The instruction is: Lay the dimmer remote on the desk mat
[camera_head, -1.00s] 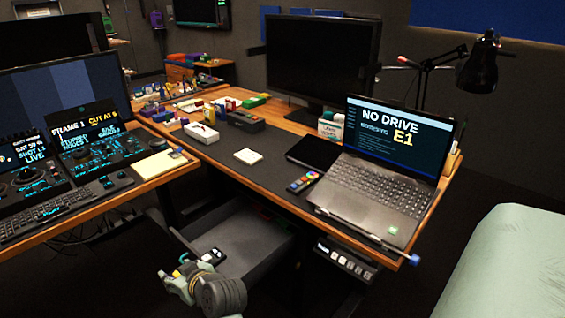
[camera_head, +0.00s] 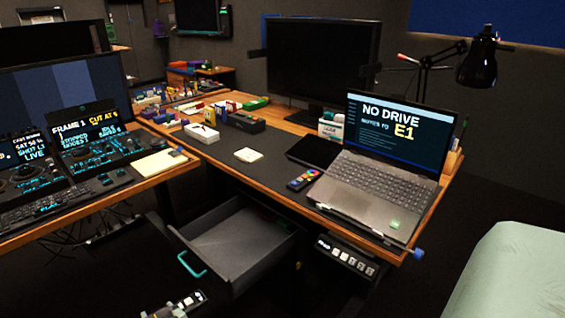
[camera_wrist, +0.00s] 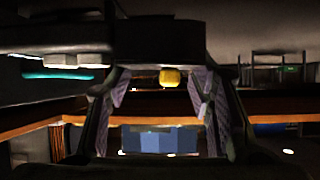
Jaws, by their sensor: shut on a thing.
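A dark remote with pale buttons (camera_head: 187,301), taken to be the dimmer remote, shows at the bottom edge of the head view, in front of the open drawer and below desk height. My gripper (camera_wrist: 160,78) is shut on it; in the wrist view its two fingers stand left and right of a dark block (camera_wrist: 162,42), which looks like the remote. In the head view the gripper is almost wholly cut off by the bottom edge. The dark desk mat (camera_head: 222,150) lies along the wooden desk, with a cream square pad (camera_head: 248,155) on it.
An open grey drawer (camera_head: 240,240) with a teal handle (camera_head: 192,265) juts out below the desk. A laptop (camera_head: 375,185), a remote with coloured buttons (camera_head: 303,179) and a black tablet (camera_head: 313,150) crowd the right. A white box (camera_head: 202,133) stands at the mat's far left.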

